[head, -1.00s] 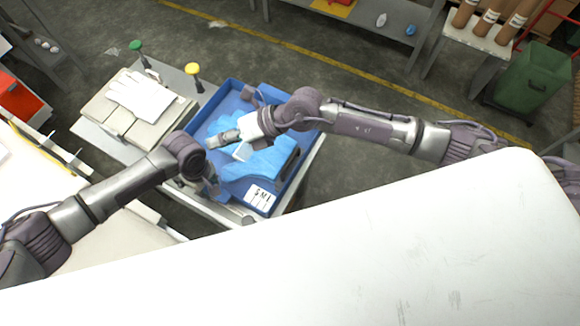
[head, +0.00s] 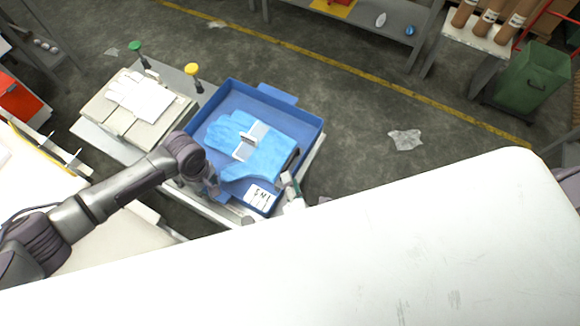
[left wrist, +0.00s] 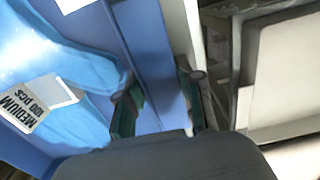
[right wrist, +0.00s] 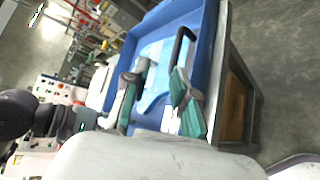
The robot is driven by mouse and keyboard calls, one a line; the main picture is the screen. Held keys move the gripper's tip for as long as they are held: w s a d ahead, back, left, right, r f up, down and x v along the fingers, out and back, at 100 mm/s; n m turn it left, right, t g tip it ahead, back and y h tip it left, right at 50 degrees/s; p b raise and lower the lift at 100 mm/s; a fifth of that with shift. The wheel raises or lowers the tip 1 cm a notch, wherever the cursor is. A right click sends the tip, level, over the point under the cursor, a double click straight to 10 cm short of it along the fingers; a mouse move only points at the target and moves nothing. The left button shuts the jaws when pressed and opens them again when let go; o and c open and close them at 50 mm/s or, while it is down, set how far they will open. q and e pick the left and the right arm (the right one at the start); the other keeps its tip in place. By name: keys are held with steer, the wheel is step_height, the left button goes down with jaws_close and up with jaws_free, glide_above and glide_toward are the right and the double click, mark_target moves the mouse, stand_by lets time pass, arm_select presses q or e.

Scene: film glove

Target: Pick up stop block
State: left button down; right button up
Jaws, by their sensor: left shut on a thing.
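A dark bar, which looks like the stop block (head: 291,161), lies along the right inner side of the blue tray (head: 313,132), beside the blue glove pack (head: 230,133). In the right wrist view the dark bar (right wrist: 180,46) shows just beyond my fingers. My right gripper (head: 290,182) is at the tray's near right corner. In its wrist view, its teal fingers (right wrist: 156,80) are apart with nothing gripped between them. My left gripper (head: 212,188) is at the tray's near left side, shut on the tray wall, which passes between its fingers (left wrist: 160,90).
White gloves (head: 140,97) on a pale stack stand left of the tray. Green and yellow knobs (head: 192,70) rise behind. A large white surface (head: 400,250) fills the near side. A white-and-black label card (head: 259,197) lies at the tray's near end.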

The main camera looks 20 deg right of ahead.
mark_target(291, 161)
steer(key=shift+g+h, duration=0.3)
steer(key=w+f, duration=0.1)
steer(key=w+d+f, duration=0.1)
steer(key=w, duration=0.1)
steer(key=w+f, duration=0.1)
steer(key=shift+w+d+f, duration=0.25)
steer(key=shift+d+f, duration=0.05)
steer(key=shift+d, duration=0.05)
steer(key=shift+d+x, duration=0.15)
steer(key=shift+x, duration=1.15)
steer(key=shift+d+x, duration=0.1)
steer(key=shift+x, duration=1.2)
jaws_close()
steer(key=shift+r, duration=0.1)
